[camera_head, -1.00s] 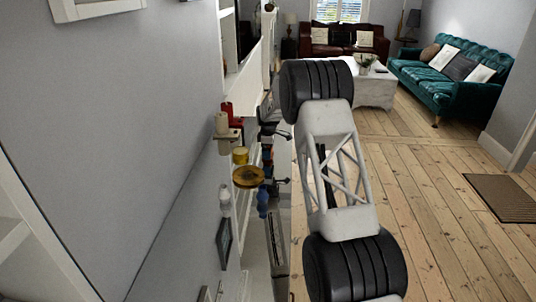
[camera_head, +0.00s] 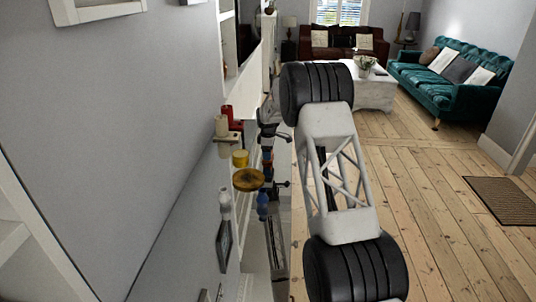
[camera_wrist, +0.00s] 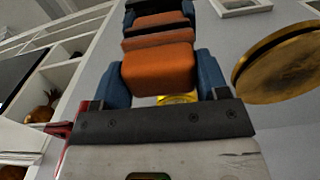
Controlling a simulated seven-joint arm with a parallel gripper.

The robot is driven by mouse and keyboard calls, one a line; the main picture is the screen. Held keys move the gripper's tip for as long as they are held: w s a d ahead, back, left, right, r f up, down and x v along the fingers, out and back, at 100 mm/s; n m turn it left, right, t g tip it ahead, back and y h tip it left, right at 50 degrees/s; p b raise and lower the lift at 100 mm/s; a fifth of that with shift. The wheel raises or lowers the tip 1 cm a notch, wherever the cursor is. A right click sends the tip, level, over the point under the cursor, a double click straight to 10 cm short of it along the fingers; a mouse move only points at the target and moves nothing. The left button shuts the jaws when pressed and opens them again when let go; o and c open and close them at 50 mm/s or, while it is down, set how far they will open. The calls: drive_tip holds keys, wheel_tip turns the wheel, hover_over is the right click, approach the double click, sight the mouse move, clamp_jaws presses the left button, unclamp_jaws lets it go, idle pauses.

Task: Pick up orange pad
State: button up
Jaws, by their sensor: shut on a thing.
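The orange pad (camera_wrist: 158,68) is a blocky orange piece in the middle of the wrist view. My gripper (camera_wrist: 163,77) is shut on it, with a blue finger on each side. A second orange surface with dark edges (camera_wrist: 161,19) shows beyond it; I cannot tell whether it is part of the same thing or a reflection. In the head view my gripper (camera_head: 267,163) is small, close to the wall-side shelf and right of the round gold plate. The pad is too small there to make out clearly.
The gold plate (camera_head: 248,180) is close left of my gripper; it also shows in the wrist view (camera_wrist: 283,65). A yellow cup (camera_head: 240,158), candles (camera_head: 221,126), a blue vase (camera_head: 262,205) and a white vase (camera_head: 225,203) are nearby. Open floorboards (camera_head: 425,190) lie to the right.

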drive_tip(key=shift+s+r, duration=0.1)
drive_tip(key=shift+r, duration=1.55)
drive_tip(key=shift+s+d+r, duration=0.25)
drive_tip(key=shift+s+d, duration=0.4)
drive_tip(key=shift+s, duration=1.9)
drive_tip(key=shift+s+d+r, duration=0.2)
drive_tip(key=shift+s+d, duration=0.45)
drive_tip(key=shift+s, duration=1.9)
drive_tip(key=shift+s+d+r, duration=0.25)
drive_tip(key=shift+s+d, duration=0.4)
drive_tip(key=shift+s, duration=1.9)
drive_tip(key=o, duration=0.3)
drive_tip(key=shift+c, duration=0.9)
drive_tip(key=shift+w+a, duration=0.25)
drive_tip(key=shift+w, duration=0.05)
drive_tip(key=w+a+r, duration=0.2)
drive_tip(key=w+a, duration=0.5)
drive_tip(key=a, duration=0.1)
drive_tip(key=w+a+r, duration=0.2)
drive_tip(key=w+a, duration=0.5)
drive_tip(key=a, duration=0.1)
drive_tip(key=shift+w+a+r, duration=0.3)
drive_tip(key=shift+w, duration=0.05)
